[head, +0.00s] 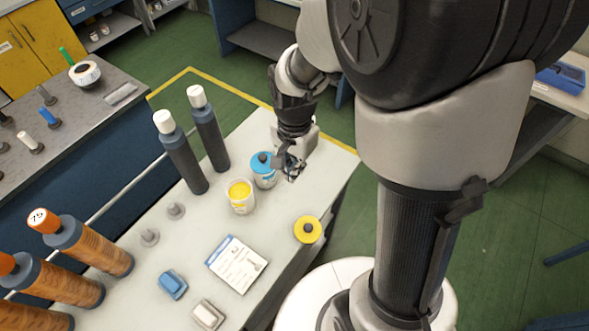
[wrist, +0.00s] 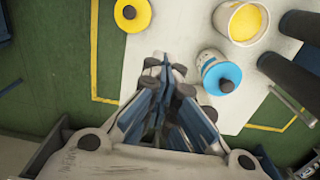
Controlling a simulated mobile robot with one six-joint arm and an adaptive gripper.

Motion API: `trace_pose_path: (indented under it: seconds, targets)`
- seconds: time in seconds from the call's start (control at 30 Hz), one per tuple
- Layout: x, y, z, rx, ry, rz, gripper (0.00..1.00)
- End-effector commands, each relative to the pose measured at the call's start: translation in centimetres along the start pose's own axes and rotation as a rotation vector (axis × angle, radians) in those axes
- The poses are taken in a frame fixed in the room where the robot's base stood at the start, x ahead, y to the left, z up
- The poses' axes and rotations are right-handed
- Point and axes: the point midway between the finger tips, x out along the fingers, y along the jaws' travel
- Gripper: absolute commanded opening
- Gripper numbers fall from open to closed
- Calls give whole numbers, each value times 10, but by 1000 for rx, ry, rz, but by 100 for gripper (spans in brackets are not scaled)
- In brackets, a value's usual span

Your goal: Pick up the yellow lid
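The yellow lid (head: 308,229) is a round disc with a dark knob on top. It lies flat on the light table near its front edge, and also shows at the top of the wrist view (wrist: 133,14). My gripper (head: 291,170) is above the far end of the table, beside the blue-lidded jar and apart from the yellow lid. In the wrist view my fingers (wrist: 167,72) point toward the table, their tips close together. Nothing clearly shows between them; whether they are fully shut is unclear.
A jar with a blue lid (head: 264,170) stands right next to my gripper. Two dark white-capped cylinders (head: 208,130) stand behind. A printed card (head: 237,263) lies nearer. The table around the lid is clear.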

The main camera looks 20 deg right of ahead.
Motion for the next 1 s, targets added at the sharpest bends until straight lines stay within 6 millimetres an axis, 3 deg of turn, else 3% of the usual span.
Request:
trace_pose_path:
  seconds: [0.17,1.0]
  targets:
    - [0,0,0,0,0,0,5]
    - [0,0,0,0,0,0,61]
